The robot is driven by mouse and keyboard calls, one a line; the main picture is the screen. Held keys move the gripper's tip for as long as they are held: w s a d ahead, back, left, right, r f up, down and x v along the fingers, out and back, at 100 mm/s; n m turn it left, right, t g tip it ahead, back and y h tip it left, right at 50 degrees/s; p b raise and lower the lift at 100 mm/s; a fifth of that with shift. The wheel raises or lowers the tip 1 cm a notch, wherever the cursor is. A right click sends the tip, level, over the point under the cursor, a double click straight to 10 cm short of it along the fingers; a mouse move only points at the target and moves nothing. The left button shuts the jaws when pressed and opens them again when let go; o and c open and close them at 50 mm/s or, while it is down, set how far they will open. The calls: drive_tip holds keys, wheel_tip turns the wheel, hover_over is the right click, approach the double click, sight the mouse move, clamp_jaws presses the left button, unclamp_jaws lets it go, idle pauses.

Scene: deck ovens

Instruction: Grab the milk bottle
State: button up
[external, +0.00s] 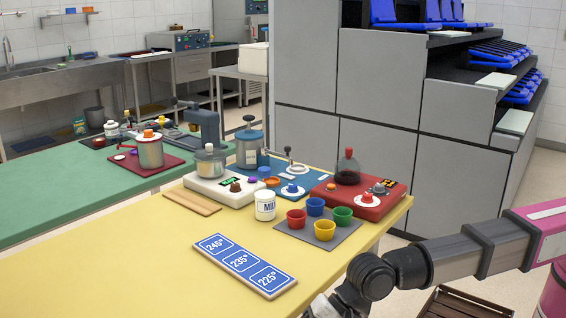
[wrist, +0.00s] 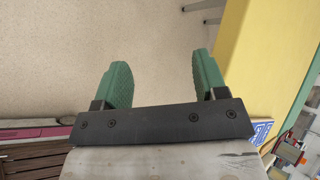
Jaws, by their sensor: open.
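The milk bottle (external: 265,205) is a small white container with dark lettering and a pale lid. It stands upright on the yellow table (external: 150,250) in the external view, left of the coloured cups. My gripper (wrist: 162,82) has two green fingers, spread apart with nothing between them. In the wrist view it is over bare floor beside the yellow table edge. In the external view my arm reaches in from the right to the table's front edge, and the fingers are out of frame. The milk bottle cannot be made out in the wrist view.
Several coloured cups (external: 315,207) stand on a grey mat right of the bottle. A white scale (external: 215,190) and a red device (external: 365,205) stand behind. A blue temperature sign (external: 245,265) lies in front. A wooden crate (external: 465,305) is on the floor.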

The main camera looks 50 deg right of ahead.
drive_tip(key=w+d+r+m+g+y, duration=0.25)
drive_tip(key=w+d+r, duration=0.35)
drive_tip(key=w+r, duration=0.35)
drive_tip(key=w+d+r+m+g+y, duration=0.15)
drive_tip(key=w+d+r+m, duration=0.3)
drive_tip(key=w+r, duration=0.55)
drive_tip(key=m+t+y, duration=0.1)
drive_tip(key=m+t, duration=0.2)
approach(261, 175)
drive_tip(key=w+a+f, duration=0.2)
drive_tip(key=a, duration=0.2)
drive_tip(key=shift+s+x, duration=0.1)
drive_tip(key=shift+x, duration=1.3)
drive_tip(key=shift+s+x, duration=0.15)
drive_tip(key=shift+x, duration=1.25)
drive_tip(key=shift+d+f, duration=0.1)
drive_tip(key=shift+f, duration=0.1)
drive_tip(key=shift+c, duration=0.4)
clamp_jaws()
